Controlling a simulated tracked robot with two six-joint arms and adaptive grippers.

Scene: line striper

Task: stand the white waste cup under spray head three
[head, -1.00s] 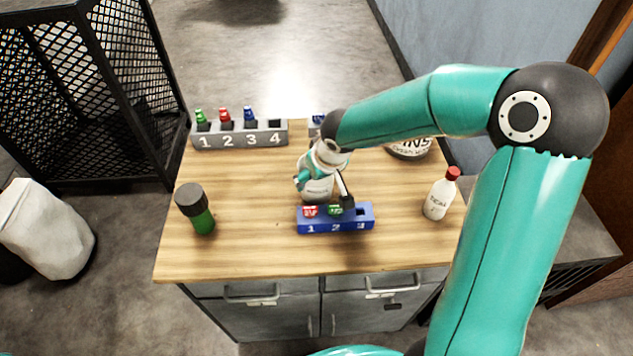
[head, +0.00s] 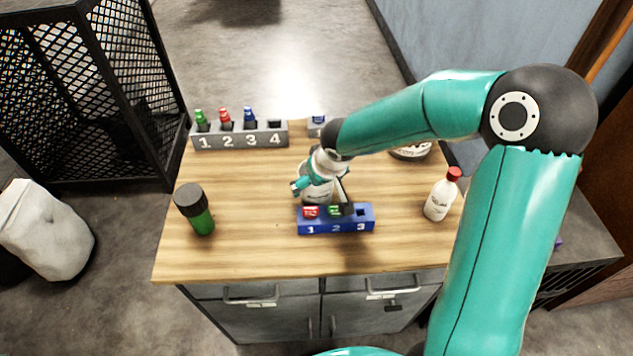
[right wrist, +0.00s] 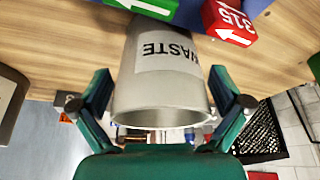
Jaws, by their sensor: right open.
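The white waste cup (head: 317,197) stands on the wooden worktop just behind the blue block (head: 335,227), numbered 1 to 3. In the right wrist view the cup (right wrist: 165,85), marked WASTE, sits between the two fingers of my right gripper (right wrist: 160,76); the fingers are spread, with gaps on both sides. In the head view my right gripper (head: 322,194) partly hides the cup. A red spray head (head: 311,212) is in slot 1 and a green one (head: 335,211) in slot 2. Slot 3 (head: 361,212) looks empty. My left gripper is not visible.
A grey rack (head: 240,138) at the back left holds green, red and blue heads in slots 1 to 3. A dark-capped green bottle (head: 203,218) stands left, a red-capped white bottle (head: 438,198) right. A labelled tin (head: 411,153) and a small grey block (head: 316,130) are at the back.

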